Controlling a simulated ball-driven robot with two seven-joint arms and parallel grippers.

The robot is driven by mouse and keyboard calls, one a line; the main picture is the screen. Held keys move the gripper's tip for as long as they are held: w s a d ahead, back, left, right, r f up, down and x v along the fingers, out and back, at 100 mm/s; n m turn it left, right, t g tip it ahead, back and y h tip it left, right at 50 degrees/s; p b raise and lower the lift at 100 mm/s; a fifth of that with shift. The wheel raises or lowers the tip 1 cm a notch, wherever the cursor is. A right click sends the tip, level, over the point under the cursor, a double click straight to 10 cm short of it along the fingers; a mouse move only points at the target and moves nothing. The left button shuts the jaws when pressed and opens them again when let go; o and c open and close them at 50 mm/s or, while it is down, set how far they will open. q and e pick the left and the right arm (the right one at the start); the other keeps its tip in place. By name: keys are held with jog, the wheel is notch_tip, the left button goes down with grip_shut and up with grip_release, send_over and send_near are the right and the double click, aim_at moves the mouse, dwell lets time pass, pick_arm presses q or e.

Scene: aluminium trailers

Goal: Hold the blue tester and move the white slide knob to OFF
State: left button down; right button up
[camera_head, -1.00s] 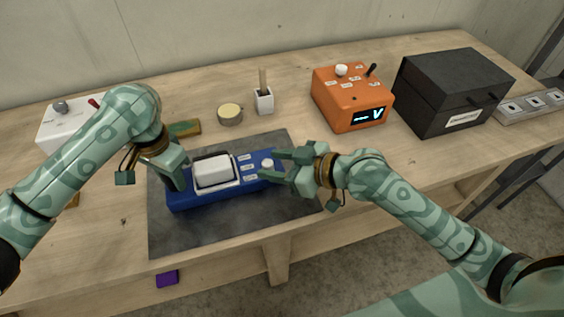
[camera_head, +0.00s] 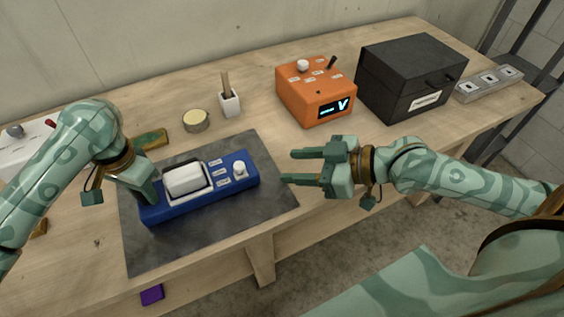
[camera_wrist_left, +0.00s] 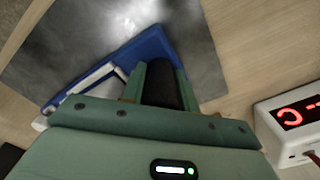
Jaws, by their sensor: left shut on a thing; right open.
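The blue tester (camera_head: 208,199) lies on a dark grey mat (camera_head: 245,222). It has a large white rocker (camera_head: 186,179) and, at its right end, a white slide knob (camera_head: 239,168) beside a column of small labels. Their print is too small to read, so I cannot tell the knob's setting. My left gripper (camera_head: 146,193) is shut on the tester's left end; the left wrist view shows its fingers (camera_wrist_left: 162,84) against the blue body (camera_wrist_left: 148,47). My right gripper (camera_head: 287,167) is open and empty, right of the knob and apart from it.
An orange meter (camera_head: 315,92) and a black box (camera_head: 408,80) stand at the back. A round tin (camera_head: 195,121) and a white brush holder (camera_head: 229,104) stand behind the mat. A white device (camera_head: 18,155) is at the left. Bare table lies right of the mat.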

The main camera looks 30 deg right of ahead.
pick_arm(q)
jog(key=c, duration=1)
grip_release()
jog(key=shift+o, duration=0.2)
jog(key=shift+r, duration=0.1)
